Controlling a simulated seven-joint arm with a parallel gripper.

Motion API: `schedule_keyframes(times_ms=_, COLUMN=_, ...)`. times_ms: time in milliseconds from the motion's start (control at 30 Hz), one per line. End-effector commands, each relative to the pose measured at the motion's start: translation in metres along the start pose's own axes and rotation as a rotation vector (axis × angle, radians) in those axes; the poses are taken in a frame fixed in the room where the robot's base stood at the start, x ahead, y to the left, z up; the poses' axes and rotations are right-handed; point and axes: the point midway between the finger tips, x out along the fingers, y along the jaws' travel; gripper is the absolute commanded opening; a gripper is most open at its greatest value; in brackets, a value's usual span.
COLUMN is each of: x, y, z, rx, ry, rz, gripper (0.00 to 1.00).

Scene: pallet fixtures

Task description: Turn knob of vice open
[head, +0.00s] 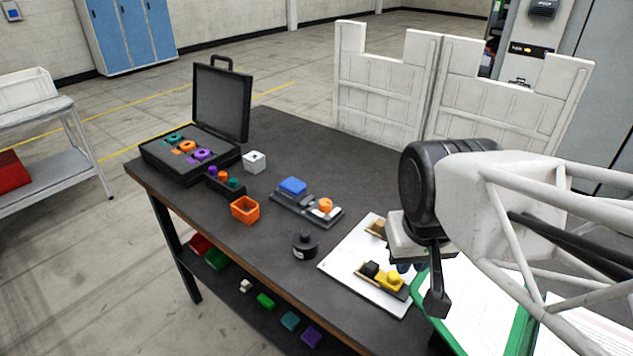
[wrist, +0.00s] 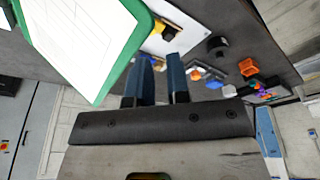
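A grey vice-like fixture (head: 290,210) lies mid-table, with a blue block (head: 293,186) and a round orange knob (head: 326,205) at its right end. The fixture also shows small in the wrist view (wrist: 210,75). A second fixture (head: 383,280), with a yellow knob and a black block, sits on a white board (head: 345,262) to the right. I cannot tell for certain which one is the vice. My gripper (wrist: 160,75) has its two blue fingers apart with nothing between them. It is over the right part of the table, apart from the orange knob; in the head view my arm mostly hides it.
A green-framed clipboard (wrist: 135,45) lies close to my gripper. A black round part (head: 304,245), an orange bin (head: 245,209) and a white cube (head: 254,161) stand on the table (head: 290,140). An open black case (head: 220,103) is at the back left.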

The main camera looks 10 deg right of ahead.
Motion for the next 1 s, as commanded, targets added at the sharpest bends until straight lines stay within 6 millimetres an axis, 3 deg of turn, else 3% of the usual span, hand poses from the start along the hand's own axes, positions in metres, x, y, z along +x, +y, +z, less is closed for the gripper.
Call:
schedule_keyframes(times_ms=33, x=0.000, y=0.000, z=-0.001, rx=-0.003, ry=-0.001, rz=0.000, gripper=0.24)
schedule_keyframes(times_ms=300, x=0.002, y=-0.003, z=-0.024, rx=-0.067, ry=-0.017, rz=-0.003, gripper=0.63)
schedule_keyframes(times_ms=667, x=0.014, y=-0.013, z=-0.089, rx=-0.260, ry=-0.059, rz=-0.014, gripper=0.63)
schedule_keyframes(times_ms=1000, x=0.037, y=-0.026, z=-0.154, rx=-0.456, ry=-0.098, rz=-0.033, gripper=0.63)
